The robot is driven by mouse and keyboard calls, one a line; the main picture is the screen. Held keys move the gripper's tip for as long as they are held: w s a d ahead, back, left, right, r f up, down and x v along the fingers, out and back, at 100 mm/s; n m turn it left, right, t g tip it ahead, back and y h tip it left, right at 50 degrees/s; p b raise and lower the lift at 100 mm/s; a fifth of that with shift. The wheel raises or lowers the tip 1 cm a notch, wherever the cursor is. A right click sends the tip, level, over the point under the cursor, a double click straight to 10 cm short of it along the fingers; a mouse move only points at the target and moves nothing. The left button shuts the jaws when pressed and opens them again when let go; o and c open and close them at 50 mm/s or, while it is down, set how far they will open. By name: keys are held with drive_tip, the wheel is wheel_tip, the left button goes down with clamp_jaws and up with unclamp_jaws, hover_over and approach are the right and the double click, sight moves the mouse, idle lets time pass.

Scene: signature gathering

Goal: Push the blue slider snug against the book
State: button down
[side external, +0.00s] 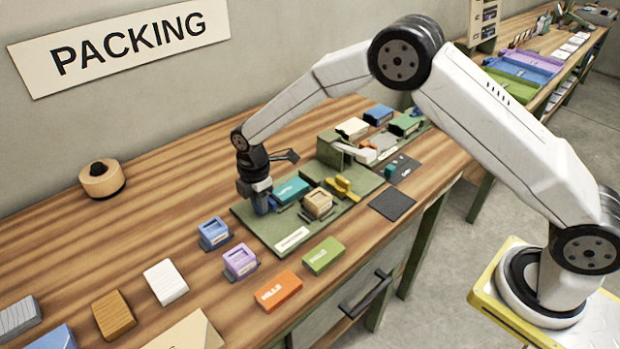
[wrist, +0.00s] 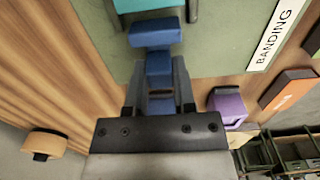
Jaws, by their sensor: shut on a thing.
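The teal book (side external: 289,190) lies on the green board marked "BANDING" (side external: 264,231). In the wrist view the book (wrist: 150,5) shows only partly, at the top edge. The blue slider (wrist: 155,33) has a wide head facing the book and a narrower body reaching back between my fingers. My gripper (wrist: 160,90) is shut on the slider's body. In the side view my gripper (side external: 262,205) is low at the board's left part, beside the book, and mostly hides the slider.
A tan box (side external: 318,203) and a yellow piece (side external: 343,187) are on the board right of the book. Blue (side external: 214,233) and purple (side external: 240,261) holders stand near its left edge. Orange (side external: 278,291) and green (side external: 323,255) boxes lie in front. The wooden tabletop behind is mostly clear.

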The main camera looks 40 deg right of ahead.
sight(270, 199)
drive_tip(key=shift+d, duration=1.6)
drive_tip(key=shift+c, duration=2.2)
unclamp_jaws()
drive_tip(key=shift+r, duration=0.1)
drive_tip(key=shift+r, duration=3.85)
